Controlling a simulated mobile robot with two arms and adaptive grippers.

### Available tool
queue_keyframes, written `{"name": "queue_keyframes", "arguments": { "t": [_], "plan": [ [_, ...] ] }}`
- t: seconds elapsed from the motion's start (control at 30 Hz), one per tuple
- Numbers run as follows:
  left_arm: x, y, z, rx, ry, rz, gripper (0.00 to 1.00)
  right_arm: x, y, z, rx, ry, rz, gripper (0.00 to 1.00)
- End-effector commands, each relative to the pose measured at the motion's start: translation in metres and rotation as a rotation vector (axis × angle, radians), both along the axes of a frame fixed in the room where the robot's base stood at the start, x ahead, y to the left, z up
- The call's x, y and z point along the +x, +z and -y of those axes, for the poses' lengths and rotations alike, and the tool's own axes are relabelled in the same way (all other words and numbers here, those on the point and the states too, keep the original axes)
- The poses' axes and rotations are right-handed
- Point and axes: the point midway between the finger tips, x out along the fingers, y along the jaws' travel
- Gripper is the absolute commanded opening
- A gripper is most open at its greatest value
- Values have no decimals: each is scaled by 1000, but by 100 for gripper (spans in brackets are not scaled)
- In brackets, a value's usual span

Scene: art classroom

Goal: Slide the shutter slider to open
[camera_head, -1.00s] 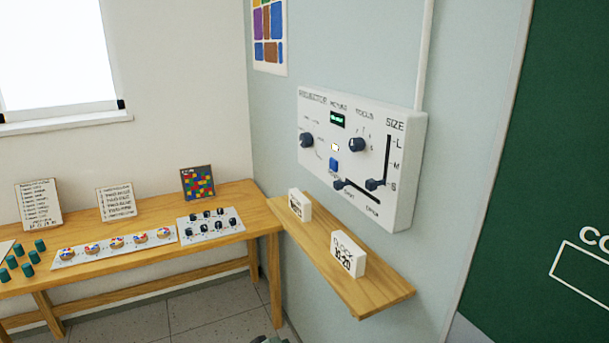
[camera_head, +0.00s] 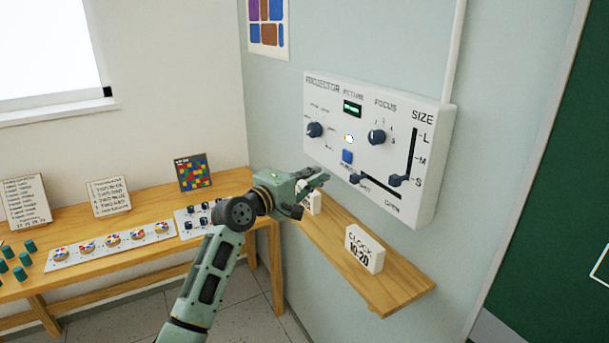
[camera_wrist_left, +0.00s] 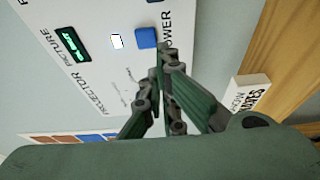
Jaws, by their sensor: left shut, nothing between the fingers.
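The white projector panel (camera_head: 330,98) is on the wall. The shutter slider (camera_head: 357,178) is a dark knob at the left end of a slanting slot (camera_head: 382,189) along the panel's lower edge; the word at the slot's right end looks like "OPEN". My left gripper (camera_head: 322,176) is shut and empty, left of the slider knob and apart from it in the head view. In the left wrist view, the gripper's fingertips (camera_wrist_left: 162,50) show near the panel's blue button (camera_wrist_left: 146,38); the slider knob is not visible there. My right gripper is not in view.
A vertical size slider (camera_head: 398,181) is close right of the shutter slot. The focus dial (camera_head: 376,137) and another dial (camera_head: 314,130) are above.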

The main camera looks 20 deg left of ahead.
Motion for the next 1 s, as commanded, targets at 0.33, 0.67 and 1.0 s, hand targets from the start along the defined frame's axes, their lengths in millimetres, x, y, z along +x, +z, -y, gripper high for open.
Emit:
{"name": "queue_keyframes", "arguments": {
  "t": [0.33, 0.67, 1.0],
  "plan": [
    [46, 3, 21, 1, -1, -2, 0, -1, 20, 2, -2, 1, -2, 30],
    [24, 1, 46, 2, 0, 0, 0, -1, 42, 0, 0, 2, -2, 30],
    [22, -1, 47, 2, 1, 0, 0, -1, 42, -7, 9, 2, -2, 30]
  ]
}}
